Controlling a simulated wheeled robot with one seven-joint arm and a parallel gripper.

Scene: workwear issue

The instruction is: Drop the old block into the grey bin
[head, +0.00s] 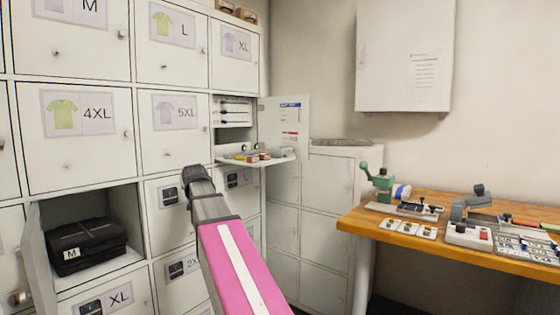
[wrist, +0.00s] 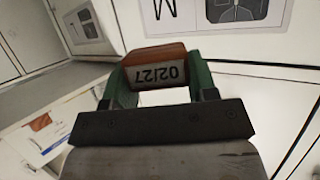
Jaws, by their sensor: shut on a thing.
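My gripper (wrist: 156,88) has green fingers and is shut on a block (wrist: 155,55) in the wrist view. The block is orange-brown with a pale face that reads "02/27" upside down. Nothing else in these frames shows whether it is the old block. In the head view my pink arm reaches up to the lockers; its dark end is near the open fold-down shelf, and the fingers and block cannot be made out there. I cannot make out a grey bin in either view.
The fold-down shelf (head: 277,161) holds several small items. An open locker at lower left holds folded black clothing (head: 86,245). A wooden workbench (head: 460,250) with tools and a green press (head: 377,182) stands at right. A white wall cabinet (head: 400,60) hangs above it.

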